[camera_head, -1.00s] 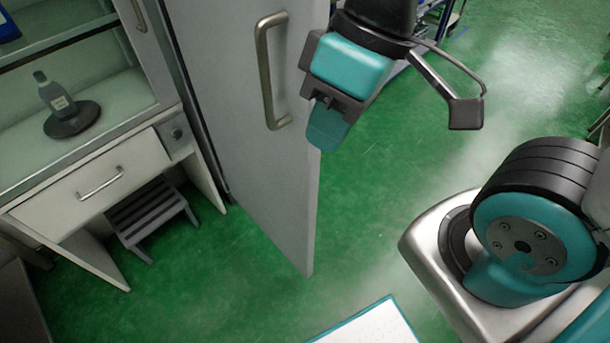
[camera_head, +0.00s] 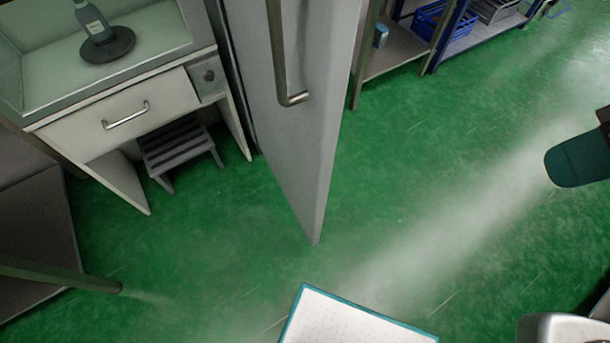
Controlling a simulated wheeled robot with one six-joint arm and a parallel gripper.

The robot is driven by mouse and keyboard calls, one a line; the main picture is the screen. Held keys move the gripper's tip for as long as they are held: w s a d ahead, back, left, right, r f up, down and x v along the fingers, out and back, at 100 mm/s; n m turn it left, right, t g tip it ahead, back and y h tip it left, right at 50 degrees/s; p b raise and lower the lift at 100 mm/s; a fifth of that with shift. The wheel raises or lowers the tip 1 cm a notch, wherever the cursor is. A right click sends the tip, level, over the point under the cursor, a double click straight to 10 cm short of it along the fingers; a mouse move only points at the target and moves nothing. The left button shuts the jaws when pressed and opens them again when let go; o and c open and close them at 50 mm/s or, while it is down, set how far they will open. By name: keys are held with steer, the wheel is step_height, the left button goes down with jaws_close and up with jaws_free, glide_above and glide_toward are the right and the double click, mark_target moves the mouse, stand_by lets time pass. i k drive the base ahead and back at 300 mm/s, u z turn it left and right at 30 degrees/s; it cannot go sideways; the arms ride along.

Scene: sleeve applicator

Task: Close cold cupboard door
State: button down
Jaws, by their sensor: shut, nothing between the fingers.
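The cold cupboard door (camera_head: 317,120) is a tall light-grey panel. It stands open, its edge jutting out over the green floor. Its upper part is cut off by the top of the view. A metal bar handle (camera_head: 277,60) is on the door's face. My gripper (camera_head: 578,162) shows only as a dark teal fingertip at the right edge, shut and empty. It is well to the right of the door, with a wide gap of floor between. The rest of the gripper is out of view.
Left of the door is a white bench with a drawer (camera_head: 122,122), a bottle (camera_head: 94,24) on a dark round plate, and a grey step stool (camera_head: 180,150) beneath. Shelving with a blue crate (camera_head: 440,22) stands behind. The floor (camera_head: 440,180) right of the door is open.

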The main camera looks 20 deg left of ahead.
mark_target(295, 57)
steer(key=z, duration=0.05)
steer(key=k, duration=1)
steer(key=u, duration=1.65)
steer(key=i, duration=0.5)
steer(key=u, duration=0.05)
